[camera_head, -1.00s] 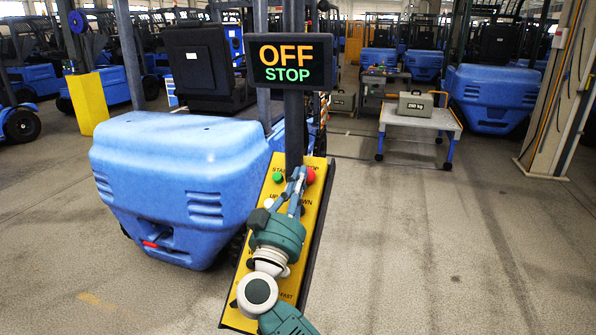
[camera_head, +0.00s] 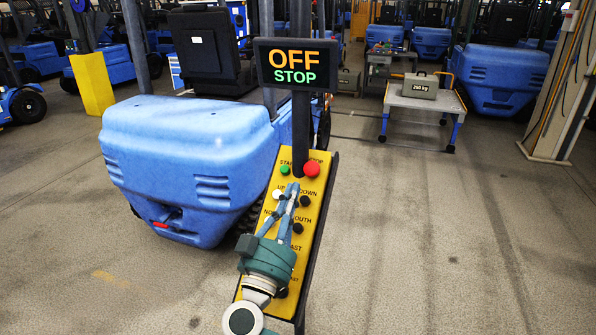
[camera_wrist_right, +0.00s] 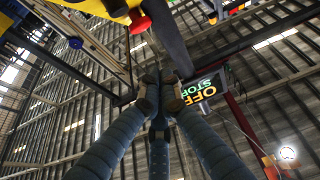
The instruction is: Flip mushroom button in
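A yellow control panel (camera_head: 303,240) leans on a post and carries the buttons. The red mushroom button (camera_head: 312,168) is at its top right under the STOP label, and the green button (camera_head: 285,170) is at its top left. My right gripper (camera_head: 292,187) is in front of the panel, its fingertips just below and left of the red button in the picture, apart from it. In the right wrist view the fingers of my right gripper (camera_wrist_right: 160,78) converge with tips together and nothing between them; the red button (camera_wrist_right: 139,22) shows beyond them. My left gripper is out of view.
A display (camera_head: 295,65) above the panel reads OFF and STOP. White and black buttons line the panel, partly hidden by my arm. A blue forklift (camera_head: 185,150) stands close on the left. A cart (camera_head: 425,102) with a 250 kg weight (camera_head: 420,86) stands behind; right floor is clear.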

